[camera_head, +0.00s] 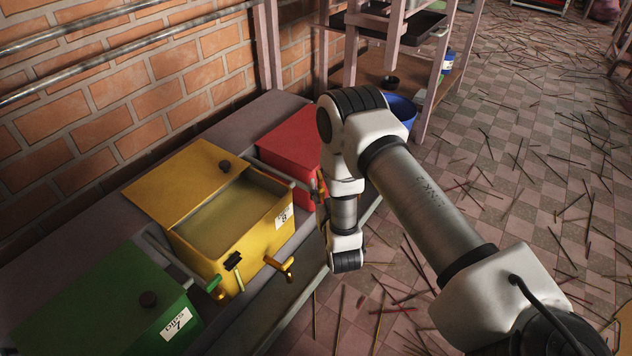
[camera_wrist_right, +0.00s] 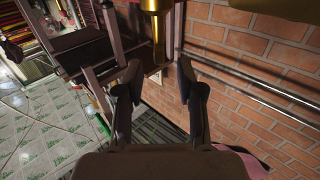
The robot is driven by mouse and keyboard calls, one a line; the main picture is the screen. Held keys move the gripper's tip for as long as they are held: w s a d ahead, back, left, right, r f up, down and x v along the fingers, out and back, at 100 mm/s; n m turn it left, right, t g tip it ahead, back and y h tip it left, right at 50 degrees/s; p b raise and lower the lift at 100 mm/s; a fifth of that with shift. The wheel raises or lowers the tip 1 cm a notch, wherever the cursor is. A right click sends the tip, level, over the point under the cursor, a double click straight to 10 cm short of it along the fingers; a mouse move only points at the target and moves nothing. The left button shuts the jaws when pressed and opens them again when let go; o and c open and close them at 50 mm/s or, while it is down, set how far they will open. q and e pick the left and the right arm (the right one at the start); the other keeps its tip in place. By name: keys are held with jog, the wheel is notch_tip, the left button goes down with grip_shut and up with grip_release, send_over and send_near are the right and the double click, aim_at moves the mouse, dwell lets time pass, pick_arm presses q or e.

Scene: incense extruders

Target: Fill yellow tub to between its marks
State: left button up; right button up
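The yellow tub (camera_head: 258,238) stands on the bench, labelled 8. Its yellow top (camera_head: 180,180) has a black knob and covers the back part; the front is open and shows a dull olive surface inside. No level marks can be made out. A brass tap (camera_head: 285,268) is on its front, beside a small black-topped lever (camera_head: 233,261). My right gripper (camera_wrist_right: 160,85) is open and empty in the right wrist view, with a brass cylinder (camera_wrist_right: 157,30) beyond its fingertips. In the head view its fingers are mostly hidden by my wrist, right of the yellow tub. My left gripper is not in view.
A green tub (camera_head: 95,305) labelled 7 stands left and a red tub (camera_head: 290,145) stands right of the yellow one. A brick wall (camera_head: 130,90) runs behind. A blue container (camera_head: 402,108) stands behind my right arm. Sticks litter the tiled floor.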

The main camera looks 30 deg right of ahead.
aim_at(319, 174)
jog(key=b+x, duration=0.1)
jog(key=x, duration=0.3)
jog(key=shift+w+d+f+b, duration=0.1)
jog(key=shift+w+d+b, duration=0.05)
jog(key=shift+w+b, duration=0.25)
grip_shut()
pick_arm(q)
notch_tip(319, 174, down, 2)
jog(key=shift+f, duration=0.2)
pick_arm(e)
jog(key=m+g+h, duration=0.1)
jog(key=m+h, duration=0.1)
jog(key=shift+h+p, duration=0.35)
jog(key=shift+h, duration=0.05)
jog(key=shift+m+g+h, duration=0.6)
jog(key=shift+g+h, duration=0.1)
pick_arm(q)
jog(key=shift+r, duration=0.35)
pick_arm(e)
grip_release()
